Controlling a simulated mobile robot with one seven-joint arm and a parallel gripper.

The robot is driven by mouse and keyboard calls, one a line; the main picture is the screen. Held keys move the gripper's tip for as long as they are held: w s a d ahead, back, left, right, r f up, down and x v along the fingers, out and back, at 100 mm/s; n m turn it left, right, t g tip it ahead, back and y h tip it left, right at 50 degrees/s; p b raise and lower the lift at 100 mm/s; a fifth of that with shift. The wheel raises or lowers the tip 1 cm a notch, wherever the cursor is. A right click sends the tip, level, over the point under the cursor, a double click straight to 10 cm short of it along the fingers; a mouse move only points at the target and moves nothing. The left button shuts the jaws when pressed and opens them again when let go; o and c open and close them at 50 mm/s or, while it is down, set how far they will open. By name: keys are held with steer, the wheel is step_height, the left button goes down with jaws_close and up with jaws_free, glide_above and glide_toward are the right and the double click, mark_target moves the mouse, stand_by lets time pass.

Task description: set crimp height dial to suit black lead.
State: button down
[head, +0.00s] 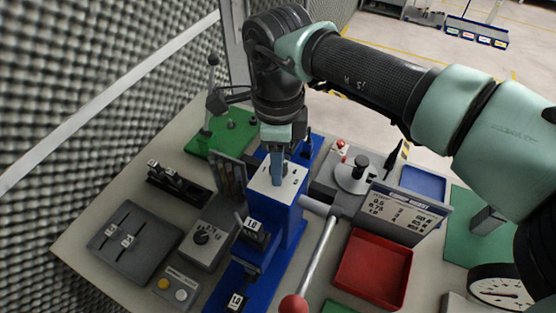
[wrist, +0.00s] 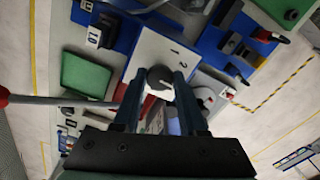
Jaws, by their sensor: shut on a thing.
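My gripper (head: 277,168) points down over the white top plate (head: 285,188) of the blue crimp press (head: 290,222). In the wrist view its two fingers (wrist: 158,88) are shut on a dark round dial (wrist: 160,77), one finger on each side. The dial has a light mark near its lower right edge. The white plate (wrist: 153,49) beside it carries printed numbers, of which 1 and 2 show. In the head view my gripper hides the dial. A sign with rows of values (head: 403,207) stands right of the press; its text is too small to read surely. I cannot identify the black lead.
A lever with a red ball (head: 293,304) reaches forward from the press. A red tray (head: 372,268) is at right, with a blue tray (head: 423,182) behind it. A grey knob box (head: 204,240) and slider panel (head: 135,242) are at left. A foam wall borders the left side.

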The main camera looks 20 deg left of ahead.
steer(key=m+b, duration=0.2)
steer(key=m, duration=0.1)
steer(key=shift+f, duration=0.1)
steer(key=shift+w+m+b, duration=0.1)
steer(key=shift+m+b, duration=1.3)
steer(key=shift+m, duration=0.8)
steer(key=shift+c, duration=2.3)
jaws_free()
steer(key=shift+r, duration=0.2)
step_height(320, 180, up, 13)
steer(key=b, duration=0.1)
